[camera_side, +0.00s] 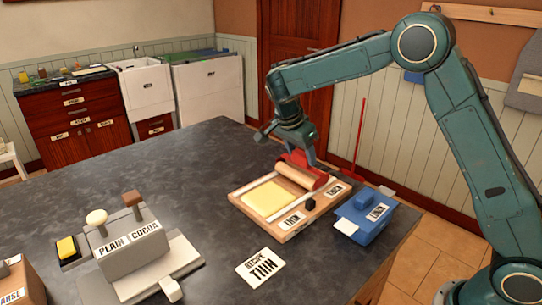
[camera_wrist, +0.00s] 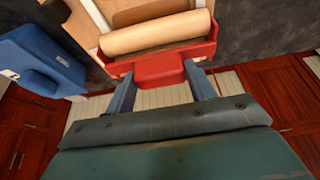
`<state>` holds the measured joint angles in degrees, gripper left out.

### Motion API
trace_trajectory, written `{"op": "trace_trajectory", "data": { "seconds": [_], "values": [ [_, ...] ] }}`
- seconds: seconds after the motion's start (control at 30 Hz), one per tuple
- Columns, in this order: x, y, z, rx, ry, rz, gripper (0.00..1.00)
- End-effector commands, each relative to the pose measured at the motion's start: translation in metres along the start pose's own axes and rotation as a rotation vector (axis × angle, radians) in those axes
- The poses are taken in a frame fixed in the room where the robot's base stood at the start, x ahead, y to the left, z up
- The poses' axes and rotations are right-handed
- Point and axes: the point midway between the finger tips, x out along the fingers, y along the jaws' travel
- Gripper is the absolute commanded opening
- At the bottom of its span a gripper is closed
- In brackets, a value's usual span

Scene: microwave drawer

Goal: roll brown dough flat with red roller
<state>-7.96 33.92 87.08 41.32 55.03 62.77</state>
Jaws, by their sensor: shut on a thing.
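The red roller (camera_side: 318,184) has a tan wooden cylinder in a red frame. It is at the back right end of the wooden board (camera_side: 243,207); whether it touches the board is unclear. My gripper (camera_side: 303,150) is shut on its red handle. In the wrist view, my gripper (camera_wrist: 160,78) has its two fingers on either side of the handle of the red roller (camera_wrist: 158,50). A pale yellow flat sheet (camera_side: 267,200) lies on the board, left of the roller. I see no clearly brown dough; a tan patch beyond the cylinder in the wrist view is unclear.
A blue box (camera_side: 364,213) stands right of the board; it also shows in the wrist view (camera_wrist: 40,60). A card reading "RECIPE THIN" (camera_side: 260,267) lies in front. A grey dispenser labelled PLAIN and COCOA (camera_side: 130,250) stands left. The counter between is clear.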

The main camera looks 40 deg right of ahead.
Motion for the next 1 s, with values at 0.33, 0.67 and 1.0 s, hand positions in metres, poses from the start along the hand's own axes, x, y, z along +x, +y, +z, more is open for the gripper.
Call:
{"op": "trace_trajectory", "data": {
  "seconds": [0.33,0.67,1.0],
  "values": [
    [0.0001,-0.0002,-0.0021,0.001,0.000,-0.002,0.32],
    [0.0023,-0.0002,-0.0073,0.002,0.000,-0.001,0.32],
    [0.0037,-0.0003,-0.0107,0.002,0.000,-0.002,0.32]
  ]
}}
